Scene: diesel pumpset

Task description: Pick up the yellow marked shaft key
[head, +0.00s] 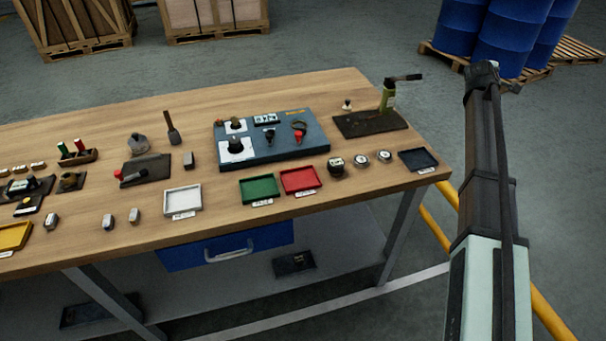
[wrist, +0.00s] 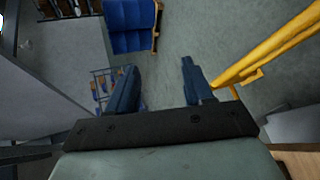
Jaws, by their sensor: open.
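Several small grey, key-like blocks lie on the wooden workbench (head: 335,105) in the head view. One block (head: 134,215) near the front edge seems to have a yellowish mark. A second block (head: 108,221) lies just left of it, and a third block (head: 51,221) lies farther left. The marks are too small to tell surely which one is the yellow marked shaft key. My gripper (wrist: 158,85) is open and empty in the wrist view, with floor beyond its fingers. It is away from the blocks, and I cannot make out its fingers in the head view.
White (head: 182,200), green (head: 259,188) and red (head: 301,180) trays line the bench front. A yellow tray (head: 14,237) is at far left, a dark tray (head: 418,160) at right. A blue control panel (head: 270,150) stands behind them. A yellow rail (head: 437,230) passes the bench's right end.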

